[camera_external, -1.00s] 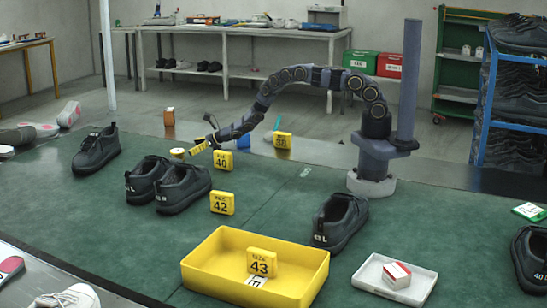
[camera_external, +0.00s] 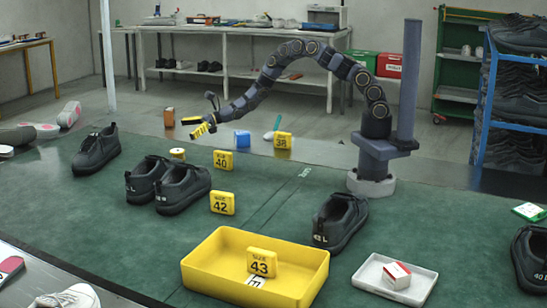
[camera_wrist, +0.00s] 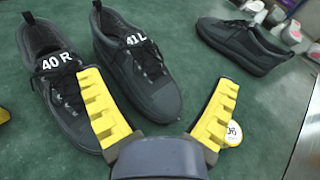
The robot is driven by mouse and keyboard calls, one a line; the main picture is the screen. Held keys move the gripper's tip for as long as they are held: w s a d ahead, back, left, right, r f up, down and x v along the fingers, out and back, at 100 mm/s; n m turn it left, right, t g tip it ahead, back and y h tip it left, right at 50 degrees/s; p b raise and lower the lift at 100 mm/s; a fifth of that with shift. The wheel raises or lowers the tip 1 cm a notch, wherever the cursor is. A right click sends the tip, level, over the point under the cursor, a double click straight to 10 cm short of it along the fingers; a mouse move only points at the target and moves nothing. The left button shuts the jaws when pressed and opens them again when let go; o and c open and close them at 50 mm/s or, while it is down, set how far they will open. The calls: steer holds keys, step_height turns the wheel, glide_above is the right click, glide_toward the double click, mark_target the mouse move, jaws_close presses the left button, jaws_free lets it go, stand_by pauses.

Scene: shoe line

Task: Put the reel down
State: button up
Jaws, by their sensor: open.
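The reel (camera_external: 177,153), small with a yellow side, stands on the green surface behind the pair of dark shoes in the external view. In the wrist view the reel (camera_wrist: 233,134) shows as a pale round top with a yellow rim, partly hidden behind the right finger. My gripper (camera_external: 198,127) is above the reel and a little to its right, apart from it.
Dark shoes marked 40 R (camera_wrist: 62,85) and 41 L (camera_wrist: 137,65) stand close by. Yellow size tags 40 (camera_external: 223,160) and 42 (camera_external: 222,203) and a blue box (camera_external: 242,139) stand near. A yellow tray (camera_external: 215,275) sits at the front.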

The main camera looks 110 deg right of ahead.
steer(key=w+a+r+n+y, duration=0.1)
steer(key=a+r+n+y, duration=0.3)
steer(key=a, duration=0.4)
steer(key=a+r+n+y, duration=0.3)
steer(key=a+r+n, duration=0.1)
steer(key=a+r, duration=0.35)
steer(key=s+a+r+n+g+y, duration=0.35)
steer(key=s+a+n, duration=0.2)
steer(key=a, duration=0.45)
steer(key=s+a+r+n+g+y, duration=0.25)
steer(key=s+a+n+g, duration=0.3)
steer(key=a, duration=0.35)
steer(key=s+a+n+g+h, duration=0.2)
steer(key=s+a+n+g, duration=0.15)
steer(key=s, duration=0.45)
steer(key=s+a+n+g+h, duration=0.25)
steer(key=s+n, duration=0.25)
steer(key=s, duration=0.3)
steer(key=s+d+f+n+g+h, duration=0.1)
steer(key=s+d+n+h, duration=0.2)
steer(key=s+d, duration=0.3)
steer(key=s+d+f+n+g+h, duration=0.1)
steer(key=s+d+f+n+h, duration=0.1)
steer(key=s+d+h, duration=0.4)
steer(key=s+n, duration=0.1)
steer(key=s, duration=0.4)
steer(key=shift+d+n, duration=0.35)
